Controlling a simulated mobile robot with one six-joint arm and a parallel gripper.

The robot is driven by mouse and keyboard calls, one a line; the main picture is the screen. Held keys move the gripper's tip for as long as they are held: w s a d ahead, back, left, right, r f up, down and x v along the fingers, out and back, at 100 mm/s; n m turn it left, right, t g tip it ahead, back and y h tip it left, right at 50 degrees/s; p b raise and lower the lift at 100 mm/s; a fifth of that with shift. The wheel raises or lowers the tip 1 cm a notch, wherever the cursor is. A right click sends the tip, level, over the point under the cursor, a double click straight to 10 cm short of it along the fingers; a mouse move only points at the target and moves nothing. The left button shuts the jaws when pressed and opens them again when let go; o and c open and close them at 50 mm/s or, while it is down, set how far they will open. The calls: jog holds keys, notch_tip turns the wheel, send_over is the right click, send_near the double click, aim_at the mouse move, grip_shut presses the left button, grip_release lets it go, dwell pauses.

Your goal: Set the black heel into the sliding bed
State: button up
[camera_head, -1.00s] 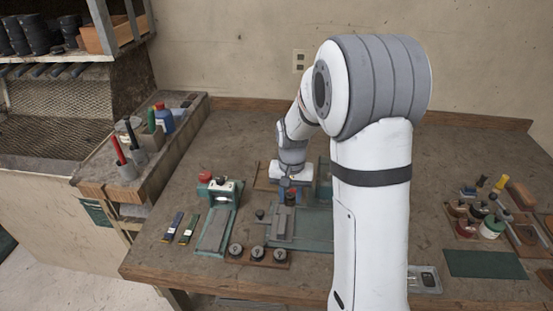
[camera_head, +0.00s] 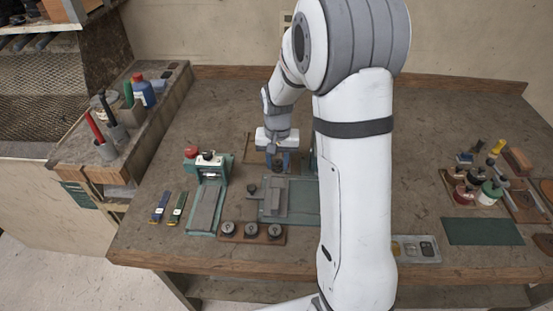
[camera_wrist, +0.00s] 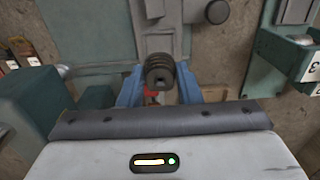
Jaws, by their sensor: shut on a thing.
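My gripper (camera_head: 277,160) is above the bench behind the middle fixture. In the wrist view its blue fingers (camera_wrist: 160,88) are shut on a black, ribbed, stacked piece, apparently the black heel (camera_wrist: 160,70). The heel is hidden in the head view. A grey block on a teal plate (camera_head: 306,206), apparently the sliding bed (camera_head: 275,198), lies just in front of my gripper. Grey metal parts also show at the top of the wrist view. The heel looks apart from the bed, though the height gap is hard to tell.
A teal stitcher-like device (camera_head: 211,165) with a red knob stands left. A wooden strip (camera_head: 236,238) with 3 round black pieces lies in front. Bottles and brushes fill the left ledge. Pots and tools (camera_head: 490,192) crowd the right. A dark green mat (camera_head: 482,231) is bare.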

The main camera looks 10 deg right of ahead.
aim_at(277, 182)
jog(key=shift+f+b, duration=1.85)
jog(key=shift+f, duration=0.55)
jog(key=shift+s+f+b, duration=0.1)
jog(key=shift+f+b, duration=0.35)
jog(key=o, duration=0.7)
jog(key=shift+r+p, duration=3.65)
jog(key=shift+r, duration=1.85)
